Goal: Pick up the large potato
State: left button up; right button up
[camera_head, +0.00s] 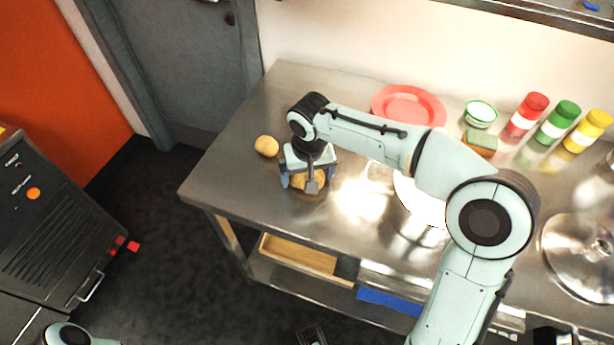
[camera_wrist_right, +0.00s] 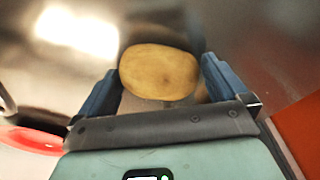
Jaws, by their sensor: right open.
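A large brown potato (camera_head: 306,183) lies on the steel table near its front edge, partly hidden under my right gripper in the head view. My right gripper (camera_head: 299,182) points down over it and is open. In the right wrist view the potato (camera_wrist_right: 160,72) is between the two blue fingers of my right gripper (camera_wrist_right: 160,85), with a small gap on each side. A smaller, paler potato (camera_head: 266,146) lies on the table to the left of my right gripper.
A white plate (camera_head: 417,203) is partly hidden by my arm. The table's left end (camera_head: 238,143) is clear.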

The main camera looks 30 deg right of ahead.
jog(key=shift+f, duration=0.1)
jog(key=c, duration=0.9)
pick_arm(q)
notch_tip(320, 180, up, 5)
jog(key=w+p, duration=0.1)
jog(key=p, duration=0.4)
pick_arm(e)
notch_tip(320, 180, up, 19)
jog(key=s+d+r+b, duration=0.2)
jog(key=s+d+b, duration=0.2)
jog(key=s+d, duration=0.75)
pick_arm(q)
notch_tip(320, 180, down, 8)
jog(key=b, duration=0.4)
jog(key=shift+t, duration=0.3)
pick_arm(e)
jog(key=s+d+f, duration=0.2)
jog(key=s+d, duration=0.1)
jog(key=d, duration=0.1)
jog(key=s+d+f, duration=0.2)
jog(key=s+d, duration=0.1)
jog(key=s, duration=0.1)
jog(key=s+d+f, duration=0.2)
jog(key=s+d, duration=0.2)
jog(key=shift+s+d+f, duration=0.15)
jog(key=shift+d+f, duration=0.1)
jog(key=shift+d, duration=0.05)
